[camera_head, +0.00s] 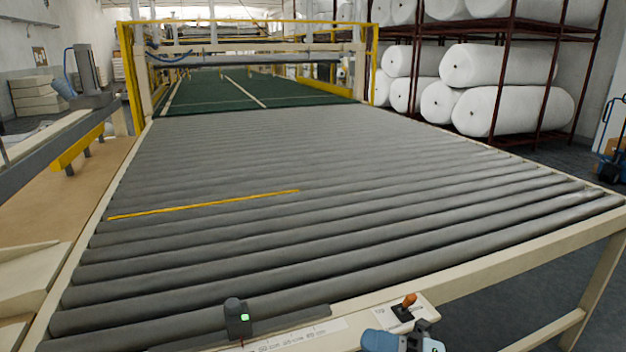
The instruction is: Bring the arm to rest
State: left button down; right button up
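A blue-grey part of my arm and a dark gripper (422,334) show at the bottom edge, right of the middle. I take this to be my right gripper. It is just in front of and below a small control panel (428,307) with an orange-knobbed lever (409,300). A small gap seems to lie between gripper and lever. The fingers are small and partly cut off, so I cannot tell if they are open or shut. My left gripper is not in view.
A grey roller table (330,165) with a beige frame fills the middle. A yellow strip (205,204) lies across its rollers. A black device with a green light (238,318) stands on the front ruler rail. White rolls (515,110) fill racks at the right.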

jog(key=d+f+m+t+h, duration=0.4)
jog(key=f+m+t+h, duration=0.3)
jog(key=m, duration=0.5)
jog(key=d+f+m+t+h, duration=0.4)
jog(key=f+m+h, duration=0.3)
jog(key=m, duration=0.5)
jog(key=s+d+f+m+g+h, duration=0.1)
jog(key=s+f+m+g, duration=0.2)
jog(key=s+f, duration=0.4)
jog(key=s+d+f+m+g+h, duration=0.1)
jog(key=s+f+m+g, duration=0.25)
jog(key=f, duration=0.55)
pick_arm(q)
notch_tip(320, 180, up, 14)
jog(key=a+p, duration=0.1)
jog(key=p, duration=1.6)
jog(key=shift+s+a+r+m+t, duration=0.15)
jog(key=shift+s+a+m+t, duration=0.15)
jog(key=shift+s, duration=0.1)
pick_arm(e)
notch_tip(320, 180, up, 14)
jog(key=s+d, duration=0.1)
jog(key=s, duration=0.1)
jog(key=shift+d+t, duration=0.1)
jog(key=shift+t, duration=0.15)
